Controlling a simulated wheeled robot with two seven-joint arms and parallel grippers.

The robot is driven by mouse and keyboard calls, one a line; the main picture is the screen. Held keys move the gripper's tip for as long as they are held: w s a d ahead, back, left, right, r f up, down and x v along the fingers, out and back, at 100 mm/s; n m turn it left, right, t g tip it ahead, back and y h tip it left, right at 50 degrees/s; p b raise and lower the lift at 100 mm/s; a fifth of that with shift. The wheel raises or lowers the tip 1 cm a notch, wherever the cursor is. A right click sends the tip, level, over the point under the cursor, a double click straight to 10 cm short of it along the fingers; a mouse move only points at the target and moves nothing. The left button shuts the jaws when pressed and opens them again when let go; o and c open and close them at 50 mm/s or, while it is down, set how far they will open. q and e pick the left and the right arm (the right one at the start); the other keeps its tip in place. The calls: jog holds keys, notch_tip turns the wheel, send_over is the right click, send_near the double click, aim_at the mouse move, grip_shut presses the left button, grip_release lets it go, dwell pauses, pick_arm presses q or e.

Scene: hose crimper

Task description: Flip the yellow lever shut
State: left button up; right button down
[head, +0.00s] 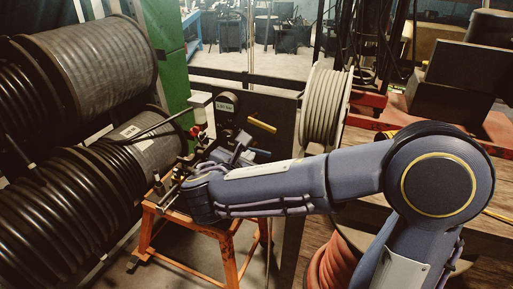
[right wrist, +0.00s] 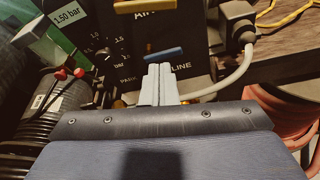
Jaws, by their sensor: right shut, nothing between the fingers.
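The yellow lever (head: 262,125) is on the dark panel, tilted down to the right in the head view. In the right wrist view the yellow lever (right wrist: 131,6) lies about level at the top edge, partly cut off. My right gripper (head: 240,150) is in front of the panel, below the yellow lever and apart from it. In the right wrist view my right gripper (right wrist: 160,72) is shut and empty, its tips close under a blue lever (right wrist: 164,54). I cannot tell whether the tips touch the blue lever. My left gripper is out of view.
A round gauge (head: 227,102) and a dial (right wrist: 104,58) are on the panel's left part. Big black hose reels (head: 90,60) stand at the left. A pale hose reel (head: 325,105) is right of the panel. An orange stand (head: 228,262) is below.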

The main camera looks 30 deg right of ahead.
aim_at(267, 130)
jog(key=w+d, duration=0.1)
jog(key=d, duration=0.1)
jog(key=w+d+p, duration=0.1)
jog(key=w+d, duration=0.1)
jog(key=w+d+r+p, duration=0.1)
jog(key=w+d, duration=0.1)
jog(key=d, duration=0.1)
jog(key=shift+w, duration=0.15)
jog(key=shift+p, duration=0.3)
jog(key=n+p, duration=0.1)
jog(key=p, duration=0.1)
jog(key=r+n+p, duration=0.1)
jog(key=p, duration=0.1)
jog(key=shift+s+d+r+g+h, duration=0.1)
jog(key=shift+s+r+g+h, duration=0.1)
jog(key=shift+r+g+h, duration=0.15)
jog(key=shift+f+p, duration=0.1)
jog(key=shift+p, duration=0.3)
jog(key=shift+f, duration=0.15)
